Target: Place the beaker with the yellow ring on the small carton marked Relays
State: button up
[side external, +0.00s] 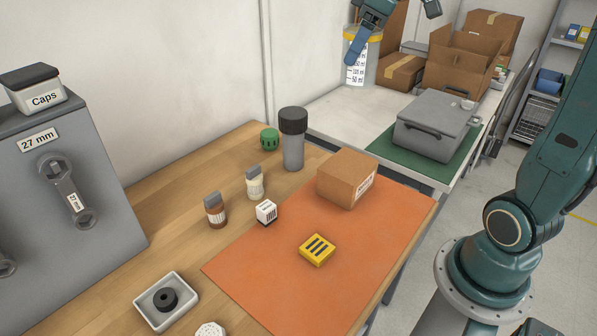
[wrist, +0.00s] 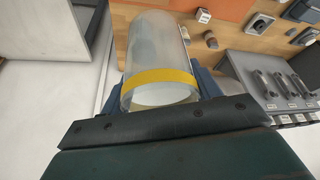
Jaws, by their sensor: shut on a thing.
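My gripper (side external: 358,46) is shut on the beaker with the yellow ring (side external: 357,68) and holds it high at the top of the side view, above the far grey table. The beaker is clear, with printed volume marks, and looks about upright there. In the wrist view the beaker (wrist: 155,45) and its yellow band fill the middle, between my gripper's fingers (wrist: 160,92). The small brown carton (side external: 345,178) sits on the orange mat, well below the beaker and apart from it. Its side label is too small to read surely. Its top is bare.
A yellow block (side external: 317,249) and a white cube (side external: 266,212) are near the carton. A grey case (side external: 436,125) and open cardboard box (side external: 463,64) occupy the far table. The mat's front is clear.

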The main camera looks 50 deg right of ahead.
jog(key=shift+d, duration=0.15)
send_over(346, 163)
notch_tip(346, 163, down, 16)
jog(key=shift+r, duration=0.15)
dwell(0.5)
jog(key=shift+f, duration=2.15)
jog(key=shift+f, duration=0.15)
jog(key=o, duration=0.9)
jog(key=shift+o, duration=0.2)
